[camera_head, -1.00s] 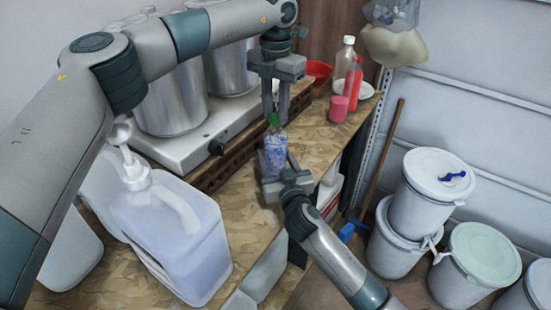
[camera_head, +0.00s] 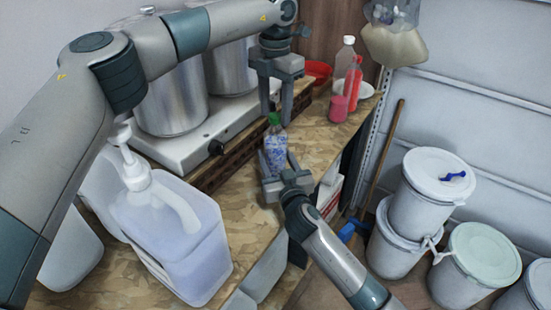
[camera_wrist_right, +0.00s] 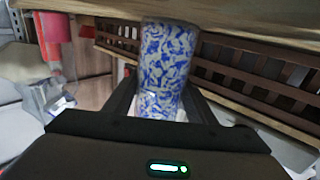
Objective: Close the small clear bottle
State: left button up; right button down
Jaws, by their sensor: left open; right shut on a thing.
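The small clear bottle (camera_head: 275,155) has a blue-and-white pattern and stands about upright near the edge of the wooden counter. A green cap (camera_head: 274,118) sits at its top; how tightly it is seated cannot be told. My left gripper (camera_head: 275,110) points down from above, its open fingers on either side of the cap. My right gripper (camera_head: 280,176) is shut on the lower part of the bottle. In the right wrist view the patterned bottle (camera_wrist_right: 166,65) stands between the fingers, its top out of frame.
A large pump jug (camera_head: 180,235) stands at the front left. Metal pots (camera_head: 172,98) on a white stove (camera_head: 200,150) are behind the bottle. White drums (camera_head: 430,195) stand at right.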

pick_arm(q)
jog(key=shift+r, duration=2.1)
jog(key=shift+c, duration=0.2)
notch_tip(320, 180, up, 4)
jog(key=n, duration=0.6)
jog(key=shift+f, duration=0.25)
jog(key=shift+f, duration=0.15)
jog(key=shift+f, duration=3.85)
